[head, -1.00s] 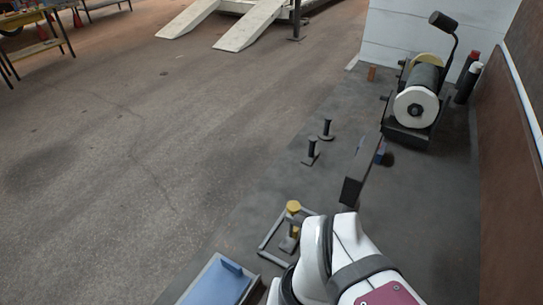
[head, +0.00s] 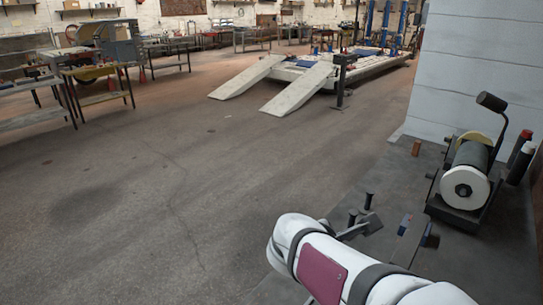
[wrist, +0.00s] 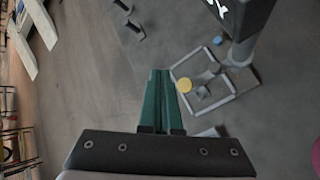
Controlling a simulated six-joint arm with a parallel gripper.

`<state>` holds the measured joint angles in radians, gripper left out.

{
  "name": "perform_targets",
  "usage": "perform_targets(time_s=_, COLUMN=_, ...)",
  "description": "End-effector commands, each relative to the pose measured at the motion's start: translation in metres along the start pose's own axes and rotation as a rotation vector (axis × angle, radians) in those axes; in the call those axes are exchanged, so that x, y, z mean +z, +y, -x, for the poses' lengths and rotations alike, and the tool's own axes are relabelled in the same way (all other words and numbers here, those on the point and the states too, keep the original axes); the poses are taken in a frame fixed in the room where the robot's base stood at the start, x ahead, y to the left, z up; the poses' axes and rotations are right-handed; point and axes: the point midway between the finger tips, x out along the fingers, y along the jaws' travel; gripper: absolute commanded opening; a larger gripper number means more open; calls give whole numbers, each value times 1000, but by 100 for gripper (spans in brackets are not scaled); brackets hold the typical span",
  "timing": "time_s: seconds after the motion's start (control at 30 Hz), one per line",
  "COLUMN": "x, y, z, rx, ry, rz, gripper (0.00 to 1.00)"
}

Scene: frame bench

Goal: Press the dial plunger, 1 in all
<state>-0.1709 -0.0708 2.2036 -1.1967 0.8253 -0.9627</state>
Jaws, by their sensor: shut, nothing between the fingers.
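A round yellow cap (wrist: 185,85), which looks like the top of the dial plunger, shows in the wrist view. It stands at the left side of a square grey frame (wrist: 249,89) on the dark bench. My gripper (wrist: 160,72) has its two green fingers together, with nothing between them. The fingertips appear just left of the yellow cap in the wrist view. I cannot tell their height above it, and no contact is visible. In the head view my white arm covers the place of the cap and frame.
Two black pegs (head: 368,200) stand on the bench, and they also show in the wrist view (wrist: 135,28). A machine with a white-ended roller (head: 465,188) stands at the right. A small brown cylinder (head: 416,147) stands near the wall. Open floor lies left.

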Motion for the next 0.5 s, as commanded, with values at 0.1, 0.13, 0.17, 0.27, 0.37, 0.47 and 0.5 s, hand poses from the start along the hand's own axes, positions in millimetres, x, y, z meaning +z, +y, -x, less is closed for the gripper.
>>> perform_targets(time_s=0.1, x=-3, y=9, z=-2, rx=26, ry=-2, rz=69, gripper=0)
perform_targets(time_s=0.13, x=-3, y=9, z=-2, rx=28, ry=-3, rz=74, gripper=0)
perform_targets(time_s=0.17, x=-3, y=9, z=-2, rx=28, ry=-3, rz=76, gripper=0)
perform_targets(time_s=0.27, x=-2, y=9, z=-2, rx=28, ry=-3, rz=74, gripper=0)
perform_targets(time_s=0.37, x=-2, y=9, z=-2, rx=27, ry=-3, rz=72, gripper=0)
perform_targets(time_s=0.47, x=-4, y=7, z=-4, rx=25, ry=-4, rz=71, gripper=0)
perform_targets(time_s=0.5, x=-5, y=5, z=-7, rx=24, ry=-4, rz=70, gripper=0)
